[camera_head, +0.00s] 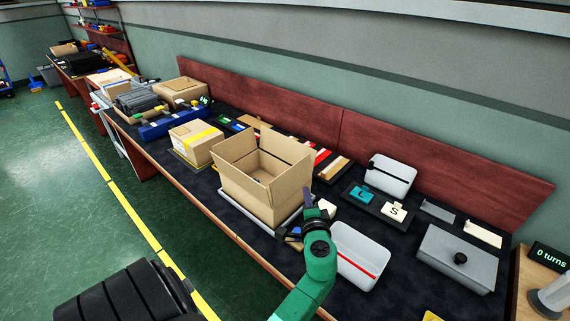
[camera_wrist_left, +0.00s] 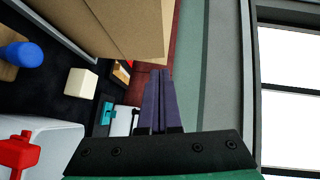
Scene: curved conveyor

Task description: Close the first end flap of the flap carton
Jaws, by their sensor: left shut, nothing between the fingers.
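The flap carton (camera_head: 262,186) is a large brown box on a grey plate (camera_head: 290,222) on the dark bench. Its flaps stand up and its top is open. The carton's cardboard (camera_wrist_left: 125,25) fills the upper part of that view, close to the fingertips. Whether they touch it I cannot tell. My right gripper does not show.
A white bin with a red stripe (camera_head: 358,256) stands right of my left gripper. A grey lidded box (camera_head: 456,258) is farther right. A smaller taped carton (camera_head: 196,143) stands to the left. A white container (camera_head: 391,176) and letter tiles are behind.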

